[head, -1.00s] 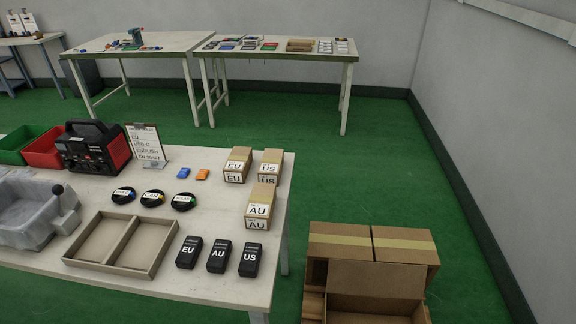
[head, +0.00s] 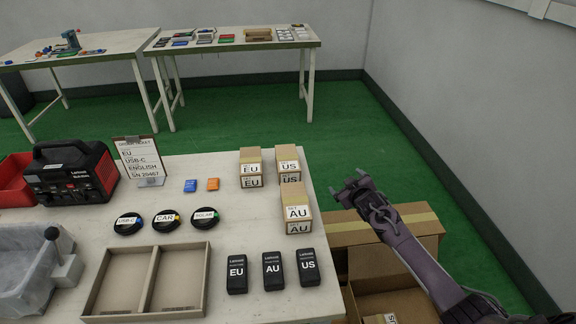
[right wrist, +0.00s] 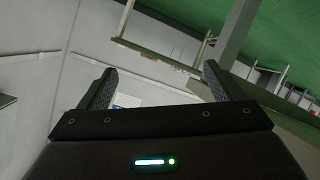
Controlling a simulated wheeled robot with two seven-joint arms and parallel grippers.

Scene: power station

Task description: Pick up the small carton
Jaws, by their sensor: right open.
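Small cartons stand at the right end of the table in the head view: one marked EU (head: 250,168), one marked US (head: 288,165) and one marked AU (head: 296,209) nearer to me. My right gripper (head: 354,186) is open and empty, to the right of these cartons and beyond the table's right edge, apart from them. In the right wrist view, its two fingers (right wrist: 158,85) are spread with nothing between them. Another US-marked carton (head: 380,319) shows partly inside an open cardboard box at the lower right. My left gripper is not in view.
The table (head: 240,285) also holds black EU, AU and US adapters (head: 273,271), a divided tray (head: 110,285), cable coils (head: 166,221), an order ticket (head: 141,158) and a power station (head: 72,172). The large cardboard box (head: 426,243) stands beside the table under my right arm.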

